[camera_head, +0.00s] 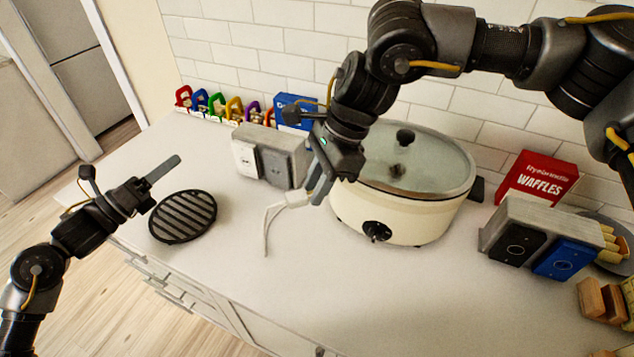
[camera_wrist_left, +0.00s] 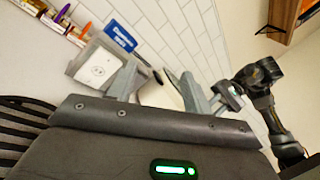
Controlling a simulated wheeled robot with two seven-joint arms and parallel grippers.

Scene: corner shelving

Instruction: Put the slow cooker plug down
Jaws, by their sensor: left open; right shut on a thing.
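The slow cooker (camera_head: 385,215) is cream with a glass lid and a black front knob, standing on the counter by the tiled wall. Its white plug (camera_head: 293,198) is between the fingers of my right gripper (camera_head: 316,190), which is shut on it just left of the cooker. A white cord (camera_head: 266,235) hangs from the plug toward the counter. My left gripper (camera_head: 150,185) is open and empty, near a round black ribbed trivet (camera_head: 183,216) at the counter's left. In the left wrist view my right gripper (camera_wrist_left: 222,95) also shows, with the plug hard to make out.
A white and grey outlet box (camera_head: 270,158) stands behind the plug. Coloured clips (camera_head: 215,105) and a blue box (camera_head: 293,108) line the wall. A red waffles box (camera_head: 538,180) and another switch box (camera_head: 535,240) stand at right. The front middle counter (camera_head: 330,280) is clear.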

